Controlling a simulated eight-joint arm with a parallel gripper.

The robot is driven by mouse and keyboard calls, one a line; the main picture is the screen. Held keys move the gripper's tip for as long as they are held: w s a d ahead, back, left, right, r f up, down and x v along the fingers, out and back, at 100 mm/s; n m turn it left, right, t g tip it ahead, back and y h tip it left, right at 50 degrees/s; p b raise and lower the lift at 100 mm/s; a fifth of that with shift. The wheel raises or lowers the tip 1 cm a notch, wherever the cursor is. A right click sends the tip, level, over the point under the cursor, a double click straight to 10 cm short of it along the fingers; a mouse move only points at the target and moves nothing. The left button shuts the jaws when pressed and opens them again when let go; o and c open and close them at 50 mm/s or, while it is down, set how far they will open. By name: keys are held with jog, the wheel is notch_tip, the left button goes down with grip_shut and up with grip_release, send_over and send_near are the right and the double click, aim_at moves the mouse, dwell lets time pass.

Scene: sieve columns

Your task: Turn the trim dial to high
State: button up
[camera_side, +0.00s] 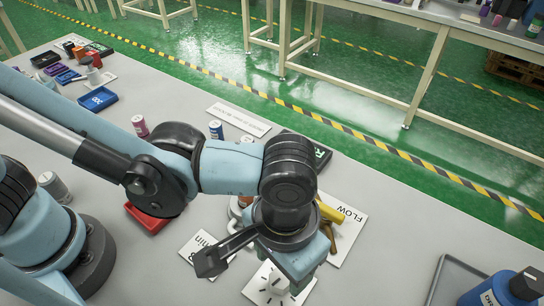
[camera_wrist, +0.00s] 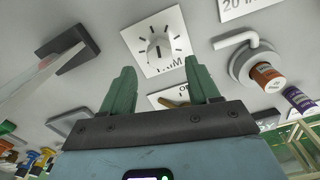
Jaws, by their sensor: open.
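The trim dial (camera_wrist: 160,47) is a pale round knob on a white square plate with black tick marks. In the wrist view it lies just beyond and between my fingertips, and the end of its printed label is partly legible. The knob's pointer direction is too small to tell. In the side view the dial plate (camera_side: 262,287) shows at the bottom centre, partly hidden behind my gripper. My gripper (camera_wrist: 160,68) is open and empty, with its two green fingers apart and not visibly touching the knob. In the side view my gripper (camera_side: 298,264) hangs over the plate's right part.
A FLOW plate (camera_side: 350,219) with a yellow handle (camera_side: 330,212) stands close right of my wrist. A timer card (camera_side: 197,247) lies left. A red tray (camera_side: 146,219) and small bottles lie further left. A blue jar (camera_side: 492,292) stands at lower right; the table between is clear.

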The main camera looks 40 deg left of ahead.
aim_at(281, 278)
jog(key=shift+f, duration=2)
jog(key=c, duration=1.1)
